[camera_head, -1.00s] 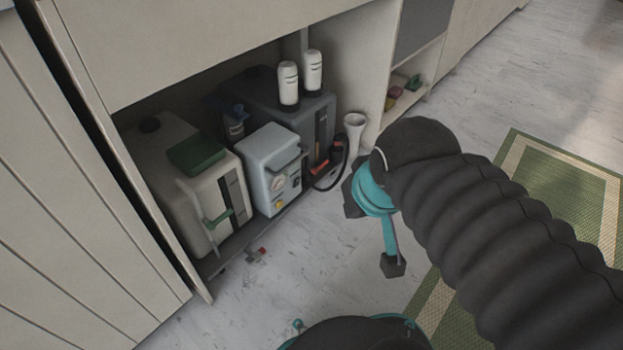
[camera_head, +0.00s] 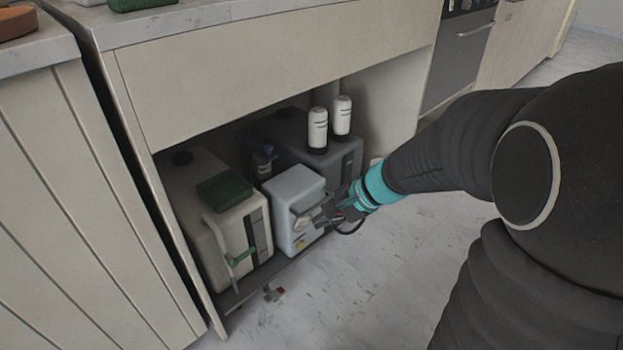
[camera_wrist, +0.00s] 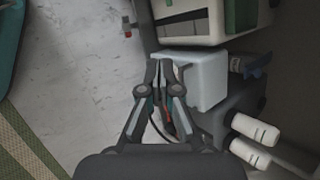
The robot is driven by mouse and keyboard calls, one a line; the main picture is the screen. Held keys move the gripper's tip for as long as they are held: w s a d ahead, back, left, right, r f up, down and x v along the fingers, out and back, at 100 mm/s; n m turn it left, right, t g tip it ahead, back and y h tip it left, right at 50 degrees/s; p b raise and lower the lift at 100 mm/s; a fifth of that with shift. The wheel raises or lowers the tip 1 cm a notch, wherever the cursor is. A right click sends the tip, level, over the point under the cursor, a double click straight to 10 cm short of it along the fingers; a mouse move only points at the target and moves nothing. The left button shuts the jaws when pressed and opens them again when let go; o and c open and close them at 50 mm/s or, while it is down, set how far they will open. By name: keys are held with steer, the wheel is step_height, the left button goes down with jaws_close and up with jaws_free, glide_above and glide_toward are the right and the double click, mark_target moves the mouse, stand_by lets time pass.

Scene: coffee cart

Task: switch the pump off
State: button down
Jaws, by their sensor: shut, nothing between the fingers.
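The pump looks to be the pale blue-grey box (camera_head: 291,197) on the cart's lower shelf, between two tanks. In the wrist view the box (camera_wrist: 205,82) lies just beyond and right of my closed fingertips (camera_wrist: 159,64). I cannot tell whether they touch it. The switch itself is not clearly seen.
A cream tank (camera_head: 205,215) with a green tap (camera_head: 243,256) stands left. A dark grey tank (camera_head: 290,135) stands behind, with two white bottles (camera_head: 318,128) on top. Floor in front is clear.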

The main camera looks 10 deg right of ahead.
steer(key=w+d+f+m+t, duration=0.1)
steer(key=w+d+f+m, duration=0.3)
steer(key=f, duration=0.3)
steer(key=w+d+f+m+t+p, duration=0.1)
steer(key=w+d+f+m+t, duration=0.1)
steer(key=w+d+f+m, duration=0.2)
steer(key=w+d+f+m+t+h, duration=0.1)
steer(key=w+d+f+m, duration=0.3)
steer(key=f+m, duration=0.5)
step_height(320, 180, down, 2)
steer(key=shift+w+d+f+p, duration=0.2)
steer(key=shift+w+d+p, duration=0.2)
steer(key=shift+w, duration=0.45)
steer(key=shift+w+a+f, duration=0.1)
steer(key=w+a+f+b, duration=0.1)
steer(key=w+a+f, duration=0.4)
steer(key=w, duration=0.4)
steer(key=shift+w+a+f, duration=0.15)
steer(key=shift+a+f, duration=0.15)
steer(key=shift+a, duration=0.6)
steer(key=shift+d, duration=0.1)
